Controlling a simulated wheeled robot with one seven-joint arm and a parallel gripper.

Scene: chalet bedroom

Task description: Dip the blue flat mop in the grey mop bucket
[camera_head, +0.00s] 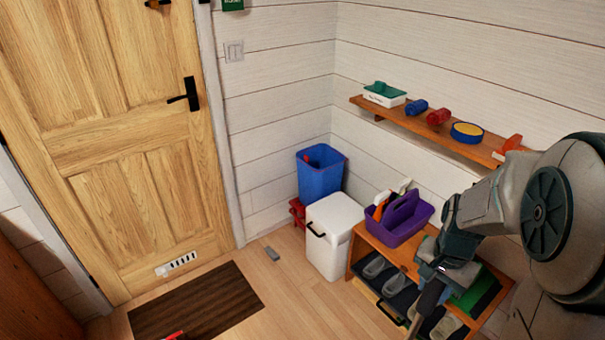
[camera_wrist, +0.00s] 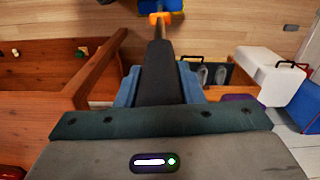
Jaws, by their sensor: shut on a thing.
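My gripper (camera_head: 435,274) is at the lower right of the head view, in front of the low shoe bench. It is shut on the dark handle (camera_head: 426,307) of a mop, which slants down out of the picture. In the wrist view my gripper (camera_wrist: 160,88) has its blue fingers on both sides of the dark grip (camera_wrist: 160,70). The handle runs away to an orange joint (camera_wrist: 160,18) and a blue mop head (camera_wrist: 176,6), cut off by the top edge. I cannot make out a grey mop bucket in either view.
A shoe bench (camera_head: 358,248) holds shoes and a purple caddy (camera_head: 405,222). A white lidded bin (camera_head: 333,236) and a blue bin (camera_head: 319,178) stand beside it. A wall shelf (camera_head: 398,119) carries small items. Floor around the brown doormat (camera_head: 200,303) is mostly clear.

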